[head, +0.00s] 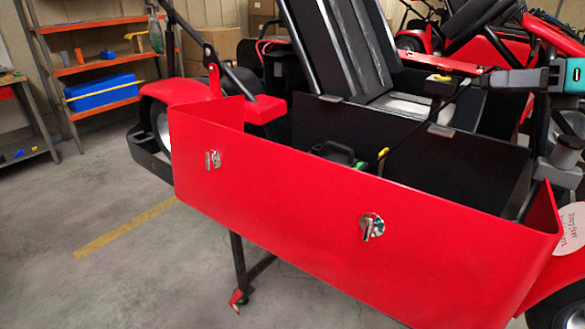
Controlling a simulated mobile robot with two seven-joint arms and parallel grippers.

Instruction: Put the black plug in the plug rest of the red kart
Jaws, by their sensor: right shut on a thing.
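My right gripper (490,79) comes in from the right edge, above the red kart's open side box. It is shut on the black plug (465,88), which is small and partly hidden by the jaws. A dark cable (420,122) slants from there down-left into the box, to a yellow-tipped end. The red kart (300,205) fills the middle, with its red side panel towards me. A small dark block with a yellow top (438,78) is just left of the plug; I cannot tell whether it is the plug rest. My left gripper is not in view.
A black case with a handle (334,152) lies inside the box. The dark seat (345,45) rises behind. A shelf with a blue bin (103,92) stands at the back left. Other red karts are behind at the right. The floor at the left is clear.

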